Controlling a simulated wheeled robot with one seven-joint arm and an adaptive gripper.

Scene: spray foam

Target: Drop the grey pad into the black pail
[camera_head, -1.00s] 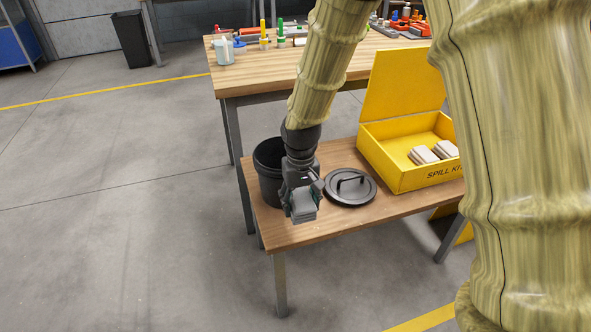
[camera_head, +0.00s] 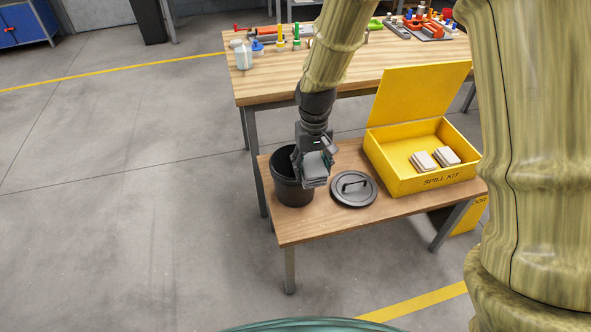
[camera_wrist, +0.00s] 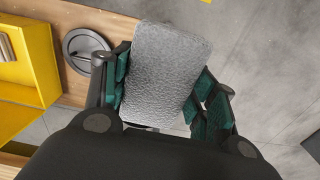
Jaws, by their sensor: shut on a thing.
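The grey pad (camera_wrist: 165,75) is a flat, textured block held between the green-padded fingers of my gripper (camera_wrist: 165,95) in the wrist view. In the head view my gripper (camera_head: 314,172) is shut on the pad (camera_head: 315,168) and hangs over the right side of the black pail (camera_head: 293,190). The pail stands open at the left end of the low wooden table. The gripper and pad cover part of its mouth.
A black lid (camera_head: 354,189) lies on the low table (camera_head: 335,222) right of the pail. An open yellow spill kit box (camera_head: 400,177) holds pale pads (camera_head: 424,162). A taller workbench (camera_head: 270,82) with bottles and tools stands behind. Floor to the left is clear.

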